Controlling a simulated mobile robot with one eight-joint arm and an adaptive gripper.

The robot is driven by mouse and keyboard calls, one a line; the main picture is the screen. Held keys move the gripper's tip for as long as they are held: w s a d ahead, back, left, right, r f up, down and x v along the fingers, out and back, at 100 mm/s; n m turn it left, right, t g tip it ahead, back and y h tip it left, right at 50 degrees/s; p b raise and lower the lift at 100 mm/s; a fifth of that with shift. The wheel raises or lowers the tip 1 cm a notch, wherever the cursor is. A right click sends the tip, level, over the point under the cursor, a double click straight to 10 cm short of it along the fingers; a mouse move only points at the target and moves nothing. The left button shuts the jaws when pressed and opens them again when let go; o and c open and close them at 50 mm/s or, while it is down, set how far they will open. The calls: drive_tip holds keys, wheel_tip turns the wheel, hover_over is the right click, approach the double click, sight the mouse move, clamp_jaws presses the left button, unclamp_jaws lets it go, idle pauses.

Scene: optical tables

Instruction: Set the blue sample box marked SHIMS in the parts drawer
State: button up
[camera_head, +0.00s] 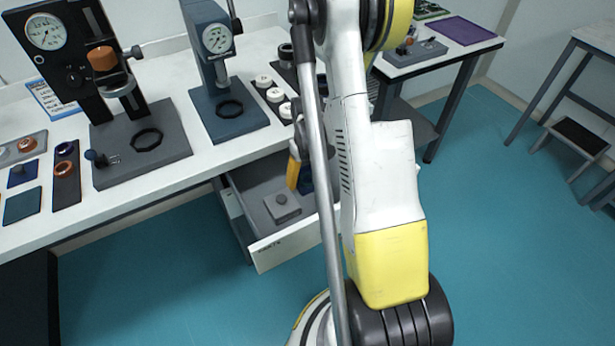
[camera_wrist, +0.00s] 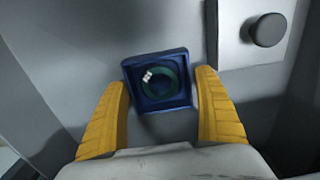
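The blue sample box (camera_wrist: 158,104) is a small square box with a dark round ring inside its top. It is between my fingers in the wrist view, turned slightly against them, with narrow gaps at its lower sides. My gripper (camera_wrist: 162,80) has its yellow fingers spread about the box's width and looks open around it. In the head view the box (camera_head: 306,180) is partly hidden by my arm, beside a yellow finger of my gripper (camera_head: 294,172). Both are within the pulled-out parts drawer (camera_head: 285,245). I cannot read the SHIMS marking or tell whether the box touches the drawer floor.
A grey block with a dark knob (camera_head: 282,207) sits in the drawer near the box; it also shows in the wrist view (camera_wrist: 235,52). The worktop (camera_head: 218,160) is above the drawer, with dial gauge stands (camera_head: 228,105). Drawer walls enclose the gripper's surroundings.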

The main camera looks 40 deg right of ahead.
wheel_tip(320, 180, up, 12)
drive_tip(key=r+p, duration=0.1)
drive_tip(key=p, duration=0.4)
drive_tip(key=a+r+n+t+h, duration=0.1)
drive_tip(key=a+r+t, duration=0.2)
drive_tip(key=a+r, duration=0.95)
drive_tip(key=s+a+r+t, duration=0.2)
drive_tip(key=s+a+r, duration=0.1)
drive_tip(key=s+a, duration=0.1)
drive_tip(key=s+a+r+n+t+y, duration=0.1)
drive_tip(key=s+a+r+t, duration=0.1)
drive_tip(key=a, duration=0.5)
drive_tip(key=shift+s+a+r+n, duration=0.25)
drive_tip(key=shift+s+r+n, duration=0.05)
drive_tip(key=shift+s+r, duration=0.6)
